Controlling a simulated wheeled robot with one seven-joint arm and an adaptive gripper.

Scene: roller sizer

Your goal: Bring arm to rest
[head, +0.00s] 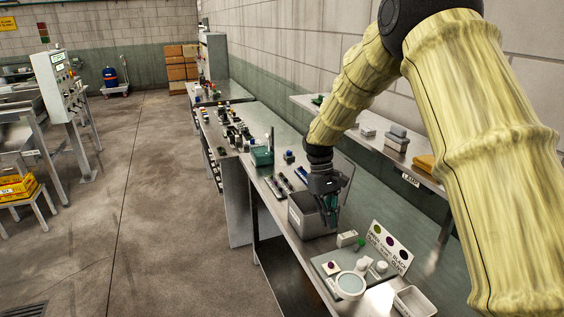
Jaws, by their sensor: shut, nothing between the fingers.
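My arm, in a pale yellow sleeve, comes in from the right of the head view and bends down over the bench. My gripper (331,219) points down at its end, dark with teal parts near the fingers. It is shut and empty. It hangs in front of a grey bin (298,222) on the bench and covers part of it. I cannot tell whether the gripper touches the bin.
The metal bench (285,243) carries a round white dish (350,285), a sign with coloured dots (389,247), a white tray (414,302) and a green box (262,155). A wall shelf (365,140) runs along the right.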

